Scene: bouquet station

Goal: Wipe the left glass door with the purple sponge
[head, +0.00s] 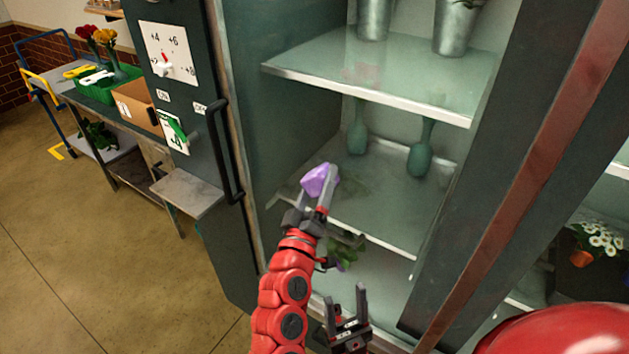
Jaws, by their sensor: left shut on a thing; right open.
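The purple sponge (317,180) is held in my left gripper (321,196), which is shut on it. The gripper and sponge are in front of the middle shelves of the tall cabinet. The left glass door (285,130) seems to be the clear pane before these shelves, with a long black handle (226,155) at its left. I cannot tell whether the sponge touches the glass. My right gripper (347,308) is open and empty, lower down near the cabinet's bottom.
Metal buckets (373,18) and green vases (420,152) stand on the shelves. A small ledge (186,193) juts out left of the handle. A bench with a green crate (104,86) and cardboard box (136,104) is farther left. Potted white flowers (600,241) are at right.

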